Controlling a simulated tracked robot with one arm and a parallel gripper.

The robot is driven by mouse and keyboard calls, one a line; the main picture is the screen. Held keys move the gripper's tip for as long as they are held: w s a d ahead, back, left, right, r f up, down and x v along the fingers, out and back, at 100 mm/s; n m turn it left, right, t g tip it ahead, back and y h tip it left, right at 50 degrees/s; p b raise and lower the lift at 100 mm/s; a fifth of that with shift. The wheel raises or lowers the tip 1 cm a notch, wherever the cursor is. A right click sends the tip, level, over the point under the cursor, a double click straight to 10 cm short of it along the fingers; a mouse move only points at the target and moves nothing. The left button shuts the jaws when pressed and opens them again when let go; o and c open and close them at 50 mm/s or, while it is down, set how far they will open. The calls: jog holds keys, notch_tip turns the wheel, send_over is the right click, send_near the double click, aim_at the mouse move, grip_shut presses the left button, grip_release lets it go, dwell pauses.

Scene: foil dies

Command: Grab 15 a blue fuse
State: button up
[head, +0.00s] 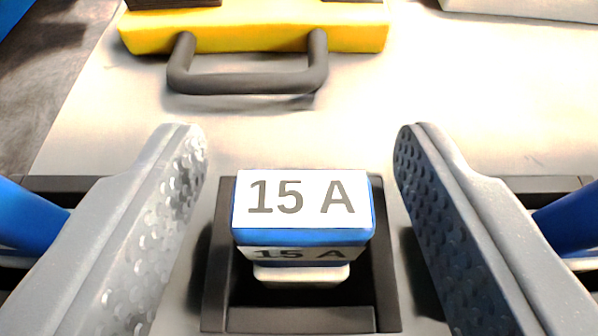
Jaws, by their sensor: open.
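The blue fuse (303,235) has a white top label reading "15 A". It sits upright in a dark square holder (303,319) at the lower middle of the head view. My gripper (300,150) is open, with one grey finger on each side of the fuse. Clear gaps show between the fuse and both fingers, and neither finger touches it. The lower part of the fuse is partly hidden inside the holder.
A yellow block (255,30) with a dark handle (247,82) lies beyond the fuse. Blue parts (25,222) show at the left and right edges, partly hidden by my fingers. The pale surface (480,100) between is clear.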

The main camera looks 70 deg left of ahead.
jog(key=c, duration=1.1)
jog(key=shift+r, duration=0.15)
